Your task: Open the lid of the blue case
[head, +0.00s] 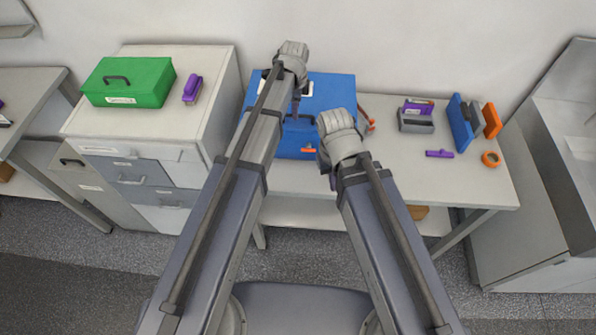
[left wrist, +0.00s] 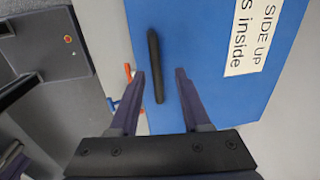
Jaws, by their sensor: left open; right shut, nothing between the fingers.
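The blue case (head: 335,92) sits on the bench, and its lid looks shut. A white label and a dark handle are on it, and an orange latch (head: 308,150) is on its front. My left gripper (head: 296,103) is over the case and partly hidden by its own wrist. In the left wrist view my left gripper (left wrist: 161,73) is open, with the black handle (left wrist: 154,60) lying between its fingers as seen from there; contact cannot be told. My right gripper (head: 325,162) is shut and empty at the case's front right corner.
A green case (head: 128,82) and a purple stapler-like object (head: 192,88) sit on the cabinet at left. On the bench's right are a grey holder (head: 416,125), a purple piece (head: 439,153), a blue upright panel (head: 461,122) and an orange ring (head: 490,159).

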